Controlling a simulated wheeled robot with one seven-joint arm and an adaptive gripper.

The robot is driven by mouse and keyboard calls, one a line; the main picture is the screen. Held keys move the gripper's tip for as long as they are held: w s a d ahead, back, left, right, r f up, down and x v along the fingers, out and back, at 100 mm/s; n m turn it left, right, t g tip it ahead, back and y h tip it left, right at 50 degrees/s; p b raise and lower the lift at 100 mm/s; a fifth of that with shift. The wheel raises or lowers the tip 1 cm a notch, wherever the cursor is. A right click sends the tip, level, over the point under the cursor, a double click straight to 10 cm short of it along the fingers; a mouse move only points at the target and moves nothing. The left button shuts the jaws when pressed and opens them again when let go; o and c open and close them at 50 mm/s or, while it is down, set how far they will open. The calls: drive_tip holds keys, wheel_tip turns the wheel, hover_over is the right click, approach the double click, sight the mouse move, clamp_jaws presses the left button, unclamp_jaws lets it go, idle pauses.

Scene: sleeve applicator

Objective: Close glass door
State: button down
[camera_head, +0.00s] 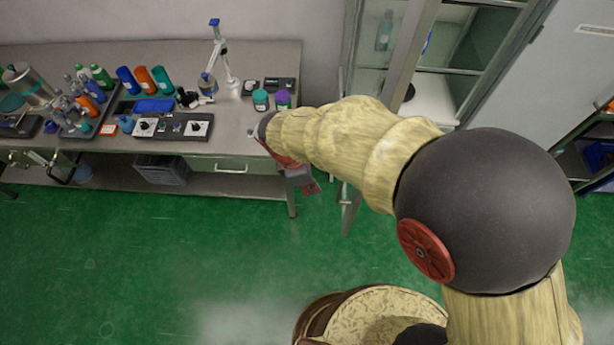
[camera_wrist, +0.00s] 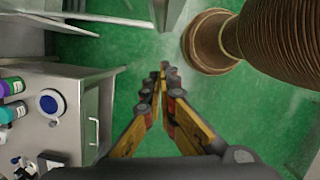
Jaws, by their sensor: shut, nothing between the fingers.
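The glass door (camera_head: 408,52) of the tall cabinet (camera_head: 470,60) stands open in the head view, its grey frame swung out toward me. My arm hides its middle; a lower corner shows below the arm. My gripper (camera_head: 311,188) is just left of that lower corner, beside the bench end. In the wrist view my gripper (camera_wrist: 164,80) is shut and empty, fingertips together over the green floor. A grey upright edge (camera_wrist: 168,10), seemingly the door's, shows just beyond the fingertips. I cannot tell whether they touch.
A grey bench (camera_head: 265,60) with bottles, a stand and devices is left of my gripper; its drawer end (camera_wrist: 90,115) is close in the wrist view. Open green floor (camera_head: 180,260) lies in front. Shelving (camera_head: 590,150) stands at the far right.

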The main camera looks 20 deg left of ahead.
drive_tip(key=shift+w+d+r, duration=0.1)
drive_tip(key=shift+w+d, duration=0.2)
drive_tip(key=shift+d, duration=0.3)
drive_tip(key=shift+w+d+f, duration=0.1)
drive_tip(key=shift+w+d, duration=0.15)
drive_tip(key=shift+d, duration=0.35)
drive_tip(key=shift+w+d+r, duration=0.1)
drive_tip(key=shift+w+d, duration=0.2)
drive_tip(key=shift+d, duration=0.3)
